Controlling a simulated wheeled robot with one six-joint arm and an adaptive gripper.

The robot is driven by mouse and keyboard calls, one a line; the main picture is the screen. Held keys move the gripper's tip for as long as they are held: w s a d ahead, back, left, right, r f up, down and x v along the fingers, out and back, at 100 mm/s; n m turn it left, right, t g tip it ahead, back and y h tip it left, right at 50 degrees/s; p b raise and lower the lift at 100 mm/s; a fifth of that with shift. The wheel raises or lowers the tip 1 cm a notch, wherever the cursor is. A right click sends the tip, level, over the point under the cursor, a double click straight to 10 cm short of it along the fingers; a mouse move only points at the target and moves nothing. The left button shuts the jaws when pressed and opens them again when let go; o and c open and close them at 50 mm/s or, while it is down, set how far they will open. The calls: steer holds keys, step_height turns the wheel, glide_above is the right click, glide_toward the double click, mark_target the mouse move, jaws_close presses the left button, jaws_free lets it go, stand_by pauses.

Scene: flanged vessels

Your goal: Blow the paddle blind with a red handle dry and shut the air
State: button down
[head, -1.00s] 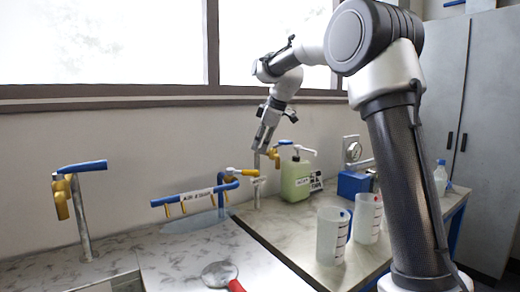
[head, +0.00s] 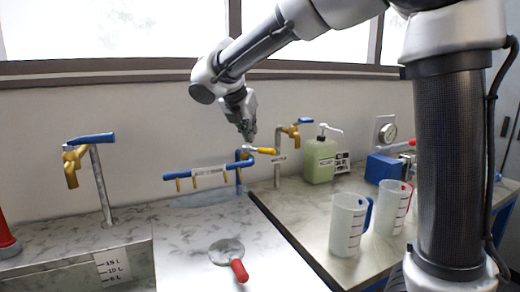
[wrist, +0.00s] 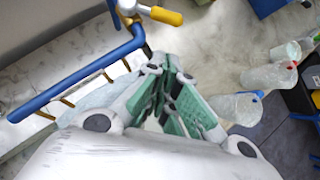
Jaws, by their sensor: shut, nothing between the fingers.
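The paddle blind (head: 226,251) is a pale round disc with a red handle (head: 239,270). It lies on the light bench top in front of the air pipe, handle toward me. The air pipe (head: 205,172) is a blue bar with several yellow nozzles and a white label. Its valve has a yellow lever (head: 266,151), pointing right; the lever also shows at the top of the wrist view (wrist: 165,15). My gripper (head: 248,134) is shut and empty, just above the valve, apart from the blind. Its green-padded fingers (wrist: 168,68) meet in the wrist view.
A gold tap with a blue lever (head: 90,140) stands left; another (head: 290,130), labelled for water, stands right of the valve. A green pump bottle (head: 320,160) and clear jugs (head: 348,225) occupy the right bench. The bench around the blind is clear.

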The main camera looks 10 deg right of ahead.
mark_target(261, 151)
steer(key=w+d+r+x, duration=0.1)
steer(key=x, duration=1.2)
steer(key=shift+w, duration=0.3)
